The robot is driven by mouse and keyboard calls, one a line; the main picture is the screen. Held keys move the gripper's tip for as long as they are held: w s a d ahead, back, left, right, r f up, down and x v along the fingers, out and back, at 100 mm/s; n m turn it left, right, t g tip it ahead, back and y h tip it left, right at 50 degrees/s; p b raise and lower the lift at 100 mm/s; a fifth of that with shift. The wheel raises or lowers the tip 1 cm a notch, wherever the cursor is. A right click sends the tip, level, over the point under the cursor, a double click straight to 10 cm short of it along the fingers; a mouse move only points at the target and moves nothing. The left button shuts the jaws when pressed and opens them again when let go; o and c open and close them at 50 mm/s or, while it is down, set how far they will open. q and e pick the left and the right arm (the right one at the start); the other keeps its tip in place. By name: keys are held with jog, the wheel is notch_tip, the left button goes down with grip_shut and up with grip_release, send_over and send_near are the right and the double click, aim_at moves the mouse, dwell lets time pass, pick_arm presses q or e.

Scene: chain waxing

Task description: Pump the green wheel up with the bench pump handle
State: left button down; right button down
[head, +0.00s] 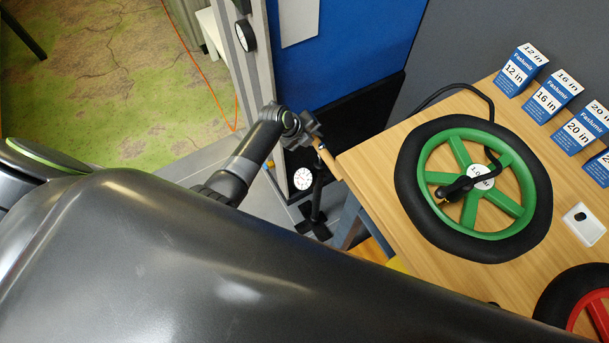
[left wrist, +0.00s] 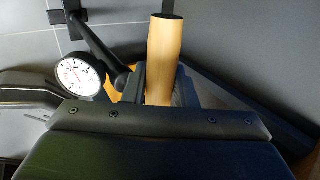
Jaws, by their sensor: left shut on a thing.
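The green wheel (head: 508,211) with a black tyre lies flat on the wooden bench. A black hose (head: 462,88) runs from behind the bench edge toward it, and a black fitting (head: 455,188) sits near its hub. The bench pump (head: 316,207) stands on the floor left of the bench, with a white round gauge (head: 303,179). My left gripper (head: 314,140) is at the top of the pump, shut on its wooden handle (head: 331,166). In the left wrist view the handle (left wrist: 163,55) stands between the fingers, with the gauge (left wrist: 78,76) to its left. My right gripper is out of view.
Several blue and white boxes (head: 521,70) marked with inch sizes stand along the back of the bench (head: 385,165). A red wheel (head: 598,315) lies at the lower right, and a small white plate (head: 584,223) lies near the green wheel. A blue panel (head: 340,50) stands behind the pump.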

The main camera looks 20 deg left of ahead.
pick_arm(q)
notch_tip(320, 180, up, 33)
jog(key=p, duration=2)
jog(key=shift+r, duration=0.15)
jog(key=shift+a, duration=0.1)
